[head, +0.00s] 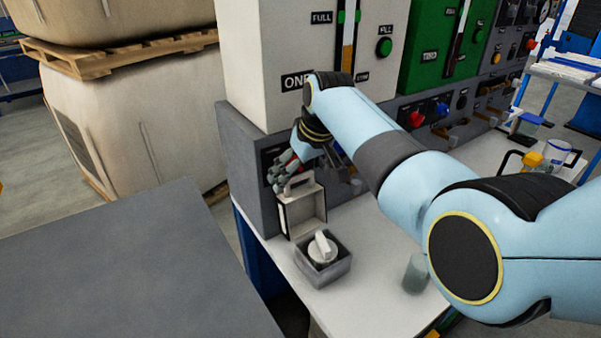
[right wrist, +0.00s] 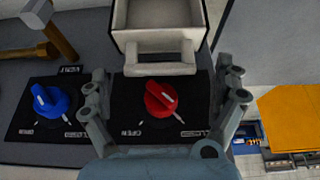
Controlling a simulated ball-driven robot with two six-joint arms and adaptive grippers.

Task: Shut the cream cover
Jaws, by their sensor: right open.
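The cream cover (head: 303,212) stands upright and open at the back of a small grey box (head: 322,268) with a white knob (head: 322,247). Its hollow inside shows, and its handle is at the top. In the right wrist view the cover (right wrist: 160,14) is at the top, with its handle (right wrist: 160,57) towards me. My right gripper (head: 288,172) is at the panel front, just above the cover's handle. In the right wrist view its fingers (right wrist: 162,72) are spread on either side of the handle, with nothing clamped. My left gripper is out of view.
Behind the handle are a red knob (right wrist: 160,97) and a blue knob (right wrist: 38,99) on the grey panel. A clear cup (head: 415,274) stands on the white bench (head: 365,300). A grey tabletop (head: 120,270) lies at left. Wrapped pallet loads (head: 140,120) stand behind.

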